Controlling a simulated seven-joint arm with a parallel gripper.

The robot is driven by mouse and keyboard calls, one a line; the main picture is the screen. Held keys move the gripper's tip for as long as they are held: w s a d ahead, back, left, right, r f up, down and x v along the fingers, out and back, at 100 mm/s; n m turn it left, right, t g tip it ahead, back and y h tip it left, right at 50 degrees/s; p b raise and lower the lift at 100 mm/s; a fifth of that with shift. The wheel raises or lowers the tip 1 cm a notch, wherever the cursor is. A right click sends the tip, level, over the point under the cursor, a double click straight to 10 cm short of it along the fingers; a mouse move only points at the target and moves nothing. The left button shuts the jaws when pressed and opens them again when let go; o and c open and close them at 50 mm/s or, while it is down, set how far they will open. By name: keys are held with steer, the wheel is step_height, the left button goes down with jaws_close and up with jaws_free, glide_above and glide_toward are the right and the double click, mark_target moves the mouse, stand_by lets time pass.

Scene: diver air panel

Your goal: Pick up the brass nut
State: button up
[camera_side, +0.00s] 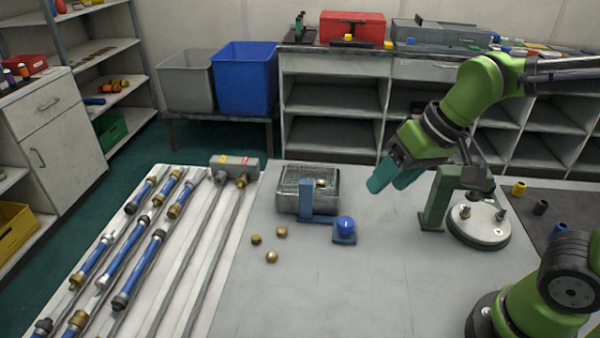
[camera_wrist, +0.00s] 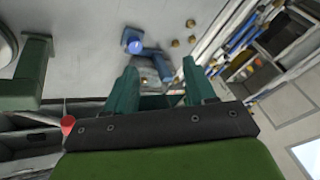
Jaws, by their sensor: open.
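Three small brass nuts lie loose on the grey table: a left one (camera_side: 256,239), a rear one (camera_side: 281,231) and a front one (camera_side: 271,257). A further brass piece (camera_side: 321,184) sits at the grey metal box (camera_side: 296,203), by the top of a blue bracket (camera_side: 306,196). I cannot tell which one the task means. The wrist view shows the three loose nuts (camera_wrist: 191,23) near the top and the piece at the box (camera_wrist: 145,82) between my fingers. My gripper (camera_side: 388,182) has teal fingers apart and empty, above and right of the box. It also shows in the wrist view (camera_wrist: 160,64).
A blue round knob (camera_side: 345,226) stands beside the bracket. Left are blue tubes (camera_side: 140,260) and a grey manifold (camera_side: 234,167) with pipes. A green post (camera_side: 436,205) and round base (camera_side: 478,224) stand right. The table's front middle is clear.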

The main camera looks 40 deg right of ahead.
steer(key=w+a+f+n+g+h, duration=0.1)
steer(key=w+a+f+g, duration=0.15)
steer(key=w+a, duration=0.4)
steer(key=w+a+f+g+h, duration=0.1)
steer(key=w+a+f+h, duration=0.1)
steer(key=w+a+f, duration=0.45)
steer(key=m, duration=0.1)
glide_above(271, 254)
steer(key=s, duration=0.1)
steer(key=shift+t, duration=0.25)
steer(key=f, duration=0.6)
steer(key=shift+d+f, duration=0.3)
steer(key=shift+f, duration=0.05)
steer(key=shift+w+a+f, duration=0.1)
steer(key=shift+f, duration=0.95)
steer(key=shift+w+a+f, duration=0.1)
steer(key=shift+w+f, duration=0.05)
steer(key=shift+f, duration=0.9)
steer(key=shift+w+a+f, duration=0.1)
steer(key=shift+f, duration=0.95)
jaws_close()
